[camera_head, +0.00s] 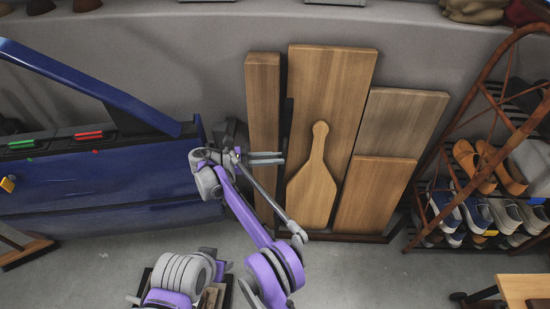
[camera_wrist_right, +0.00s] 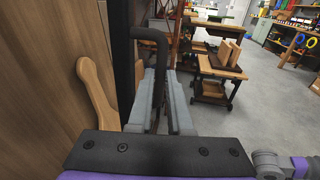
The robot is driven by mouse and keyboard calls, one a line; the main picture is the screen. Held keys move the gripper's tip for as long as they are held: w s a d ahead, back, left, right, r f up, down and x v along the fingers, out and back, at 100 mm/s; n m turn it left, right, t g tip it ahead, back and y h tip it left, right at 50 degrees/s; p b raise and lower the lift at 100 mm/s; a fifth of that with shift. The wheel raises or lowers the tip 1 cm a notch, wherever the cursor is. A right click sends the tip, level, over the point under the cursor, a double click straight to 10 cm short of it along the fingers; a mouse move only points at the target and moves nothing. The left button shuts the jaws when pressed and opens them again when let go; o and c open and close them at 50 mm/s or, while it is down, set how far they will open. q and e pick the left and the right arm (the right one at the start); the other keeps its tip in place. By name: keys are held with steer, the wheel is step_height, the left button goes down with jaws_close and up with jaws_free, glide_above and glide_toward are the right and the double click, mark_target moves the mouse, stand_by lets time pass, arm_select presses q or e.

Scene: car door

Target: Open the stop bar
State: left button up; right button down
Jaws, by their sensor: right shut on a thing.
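My right gripper (camera_head: 272,158) is in front of the wooden boards' left side, its two grey fingers pointing right. In the wrist view, the right gripper (camera_wrist_right: 160,108) is shut on a black bar with a bent top, which I take as the stop bar (camera_wrist_right: 152,34). The bar passes between the fingers, and its lower part is hidden by them and the gripper body. My left gripper is not in view.
Several boards (camera_head: 327,85) stand against the wall, with a paddle-shaped board (camera_head: 313,185) in front. A blue chest (camera_head: 95,180) with a raised lid is at left. A shoe rack (camera_head: 440,200) stands at right. Grey floor (camera_head: 370,275) is free in front.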

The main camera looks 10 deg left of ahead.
steer(key=c, duration=0.8)
jaws_free()
steer(key=shift+f, duration=0.15)
steer(key=shift+c, duration=0.2)
step_height(320, 180, up, 10)
steer(key=p, duration=0.8)
